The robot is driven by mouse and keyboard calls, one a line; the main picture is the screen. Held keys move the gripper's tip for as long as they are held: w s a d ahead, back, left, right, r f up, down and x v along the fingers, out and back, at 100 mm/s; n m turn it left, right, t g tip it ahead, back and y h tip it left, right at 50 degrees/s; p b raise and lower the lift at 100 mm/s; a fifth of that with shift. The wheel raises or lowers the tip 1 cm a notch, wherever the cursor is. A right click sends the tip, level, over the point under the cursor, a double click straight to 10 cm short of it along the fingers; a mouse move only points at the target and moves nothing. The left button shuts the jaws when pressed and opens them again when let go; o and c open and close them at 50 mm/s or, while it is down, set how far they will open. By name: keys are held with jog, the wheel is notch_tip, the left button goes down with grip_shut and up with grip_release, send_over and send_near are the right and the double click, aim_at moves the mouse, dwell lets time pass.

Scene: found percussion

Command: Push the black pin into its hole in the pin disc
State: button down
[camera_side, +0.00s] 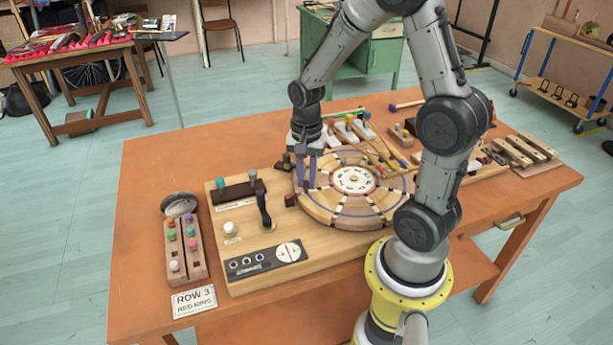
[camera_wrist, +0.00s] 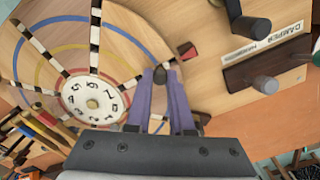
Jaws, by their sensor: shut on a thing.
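The round wooden pin disc (camera_side: 327,207) has coloured rings, radial rows of dark slots and a numbered white hub, and fills the left of the wrist view (camera_wrist: 122,62). My gripper (camera_side: 308,187) points down over the disc's left part. In the wrist view its two purple fingers (camera_wrist: 160,76) close on the black pin (camera_wrist: 160,75), whose dark end shows between the fingertips. The pin's lower end and its hole are hidden, so I cannot tell whether the pin touches the disc.
A black lever (camera_side: 264,210) and a dark damper block (camera_side: 238,191) stand left of the disc. A small red block (camera_wrist: 187,50) sits near its rim. A rack of coloured pins (camera_side: 183,246) and a "ROW 3" card (camera_side: 194,301) lie left. Mallets and bars crowd behind the disc.

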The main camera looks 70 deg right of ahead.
jog(key=shift+f, duration=0.45)
dwell(0.4)
jog(key=c, duration=0.7)
grip_release()
notch_tip(320, 180, up, 14)
jog(key=s+a+r+n+t, duration=0.3)
jog(key=a+r, duration=0.2)
jog(key=a, duration=0.2)
jog(key=s+a+n+t, duration=0.1)
jog(key=s+n, duration=0.1)
jog(key=n, duration=0.2)
jog(key=s+a+f+n, duration=0.1)
jog(key=s+a+n, duration=0.1)
jog(key=s+n, duration=0.1)
jog(key=s+a+n+t, duration=0.1)
jog(key=s+a+n, duration=0.1)
jog(key=n, duration=0.3)
jog(key=shift+s+f+n+t, duration=0.15)
jog(key=shift+s+n+t, duration=0.2)
jog(key=shift+s, duration=0.25)
